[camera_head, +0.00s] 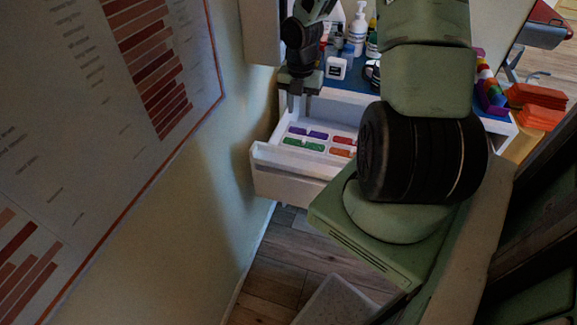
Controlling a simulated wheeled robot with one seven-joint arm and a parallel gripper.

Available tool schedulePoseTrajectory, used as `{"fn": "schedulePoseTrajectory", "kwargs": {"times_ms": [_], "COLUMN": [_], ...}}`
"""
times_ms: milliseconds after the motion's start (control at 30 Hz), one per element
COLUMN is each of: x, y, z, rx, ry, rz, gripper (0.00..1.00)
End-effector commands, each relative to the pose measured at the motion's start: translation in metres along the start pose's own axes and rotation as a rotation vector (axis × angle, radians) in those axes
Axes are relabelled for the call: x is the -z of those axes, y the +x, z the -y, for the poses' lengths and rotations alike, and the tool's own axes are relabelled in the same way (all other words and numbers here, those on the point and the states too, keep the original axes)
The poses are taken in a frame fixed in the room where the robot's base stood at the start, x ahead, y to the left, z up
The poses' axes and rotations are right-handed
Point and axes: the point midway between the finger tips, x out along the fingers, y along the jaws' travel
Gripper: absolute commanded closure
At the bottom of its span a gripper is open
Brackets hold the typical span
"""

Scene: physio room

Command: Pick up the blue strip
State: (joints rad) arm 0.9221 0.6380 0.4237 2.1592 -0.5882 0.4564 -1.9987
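An open white drawer (280,160) holds several small coloured strips. A blue-violet strip (317,134) lies near the back of the drawer, with a violet strip (298,130) just left of it. At this size I cannot tell the two shades apart with certainty. A green strip (304,145) lies in front of them. A red strip (342,140) and an orange strip (341,152) lie to the right. My gripper (300,103) points down above the drawer's back left part. Its two fingers are apart with nothing seen between them. My arm hides the drawer's right part.
A blue-topped counter (345,84) above the drawer carries bottles (357,30) and a white jar (336,67). A wall with a poster (120,110) is close on the left. Wooden floor (285,255) shows below the drawer.

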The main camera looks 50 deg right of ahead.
Motion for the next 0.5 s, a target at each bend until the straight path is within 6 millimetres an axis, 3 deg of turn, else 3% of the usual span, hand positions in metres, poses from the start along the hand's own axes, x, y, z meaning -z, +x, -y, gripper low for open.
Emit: {"fn": "schedulePoseTrajectory", "kwargs": {"times_ms": [500], "x": [0.001], "y": [0.101], "z": [0.0], "rx": [0.002], "ry": [-0.003], "rz": [-0.002], "gripper": [0.65]}}
